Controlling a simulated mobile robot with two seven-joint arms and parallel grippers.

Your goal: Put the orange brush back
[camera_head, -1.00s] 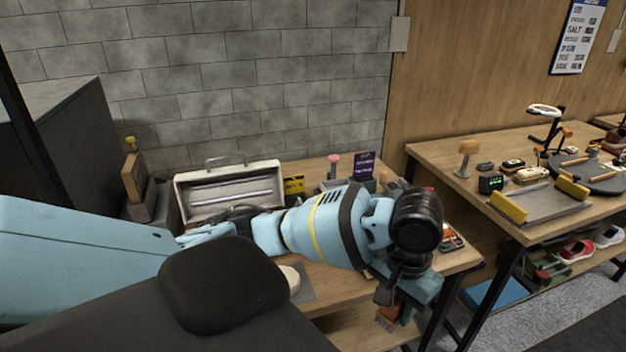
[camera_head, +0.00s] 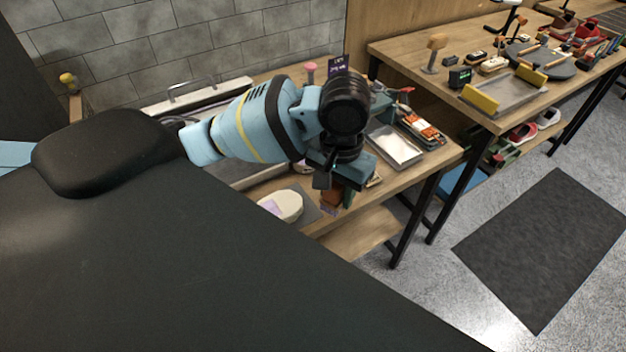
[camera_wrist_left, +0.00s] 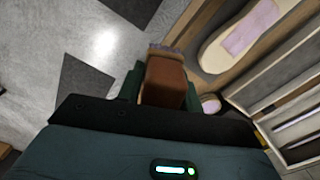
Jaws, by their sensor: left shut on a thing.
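My left gripper (camera_head: 338,196) hangs at the front edge of the near workbench, pointing down. It is shut on the orange brush (camera_head: 331,195), a brown-orange block with purplish bristles facing down. In the left wrist view the brush (camera_wrist_left: 163,80) sits between the green fingers of my left gripper (camera_wrist_left: 162,90), with the bristles at its far end. My wrist hides part of the brush and bench in the head view. My right gripper is not in view.
A beige rounded item with a lilac patch (camera_head: 285,205) lies on a grey mat left of the gripper. An open metal toolbox (camera_head: 195,92) stands behind my arm. A silver tray (camera_head: 396,146) and an orange-and-white item (camera_head: 421,128) are to the right. Open floor (camera_head: 440,285) lies in front.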

